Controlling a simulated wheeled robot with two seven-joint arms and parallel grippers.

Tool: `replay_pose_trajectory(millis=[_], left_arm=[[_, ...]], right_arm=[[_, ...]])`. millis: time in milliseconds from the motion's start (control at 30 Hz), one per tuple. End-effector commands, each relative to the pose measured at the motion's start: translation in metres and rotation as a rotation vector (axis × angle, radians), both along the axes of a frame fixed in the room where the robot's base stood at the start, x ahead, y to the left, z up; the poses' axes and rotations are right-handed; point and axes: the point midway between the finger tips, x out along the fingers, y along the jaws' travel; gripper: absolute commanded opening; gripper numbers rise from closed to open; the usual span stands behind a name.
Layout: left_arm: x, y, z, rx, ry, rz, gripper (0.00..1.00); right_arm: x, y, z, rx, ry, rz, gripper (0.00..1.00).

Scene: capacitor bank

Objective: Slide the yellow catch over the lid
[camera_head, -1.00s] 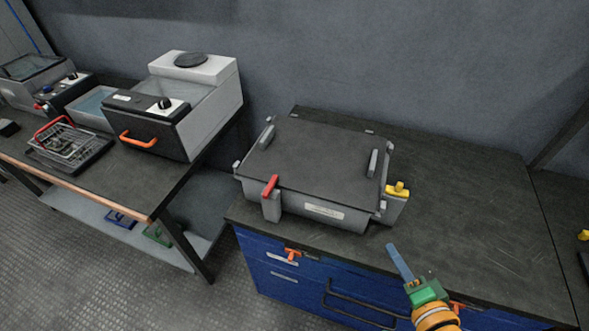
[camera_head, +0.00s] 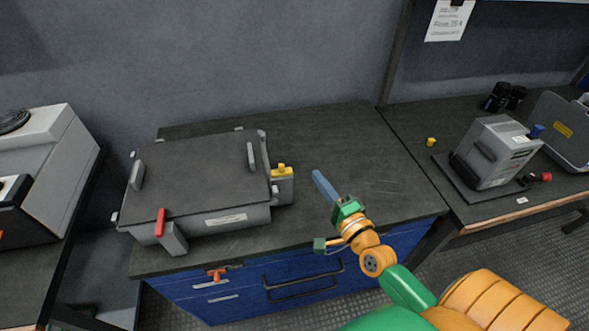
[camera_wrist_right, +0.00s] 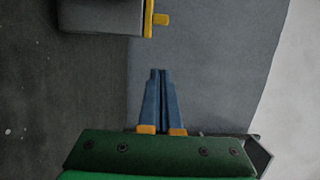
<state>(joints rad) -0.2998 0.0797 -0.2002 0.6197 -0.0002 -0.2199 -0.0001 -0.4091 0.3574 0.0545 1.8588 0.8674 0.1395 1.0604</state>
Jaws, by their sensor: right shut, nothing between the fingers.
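The grey box with its dark lid (camera_head: 195,171) stands on the dark bench top, with the lid lying flat on it. The yellow catch (camera_head: 282,169) sits on a grey block at the box's right side, beside the lid and not over it. The catch also shows at the top of the right wrist view (camera_wrist_right: 158,19). My right gripper (camera_head: 317,175) is a short way to the right of the catch, apart from it. Its blue fingers are together and empty; they also show in the right wrist view (camera_wrist_right: 158,75). My left gripper is not in view.
A red catch (camera_head: 160,222) stands at the box's front. The blue cabinet (camera_head: 235,300) under the bench has an orange latch (camera_head: 217,273). The bench top right of the box is clear. A grey device (camera_head: 495,150) stands on the right-hand bench.

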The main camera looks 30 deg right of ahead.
Motion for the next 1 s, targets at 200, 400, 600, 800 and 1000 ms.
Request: replay_pose_trajectory(millis=[200, 400, 600, 800, 1000], left_arm=[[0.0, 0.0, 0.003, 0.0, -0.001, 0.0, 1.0], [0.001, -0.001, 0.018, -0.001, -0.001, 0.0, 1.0], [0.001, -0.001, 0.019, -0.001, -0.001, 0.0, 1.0], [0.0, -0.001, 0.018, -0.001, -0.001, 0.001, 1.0], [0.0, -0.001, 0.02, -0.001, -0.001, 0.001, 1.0]], right_arm=[[0.048, -0.001, 0.001, -0.001, -0.002, 0.001, 0.0], [0.052, 0.031, 0.002, 0.003, 0.001, 0.001, 0.0], [0.054, 0.039, 0.0, -0.001, 0.001, 0.002, 0.0], [0.054, 0.039, 0.0, -0.001, 0.001, 0.002, 0.0], [0.056, 0.045, 0.0, 0.001, 0.001, 0.001, 0.0]])
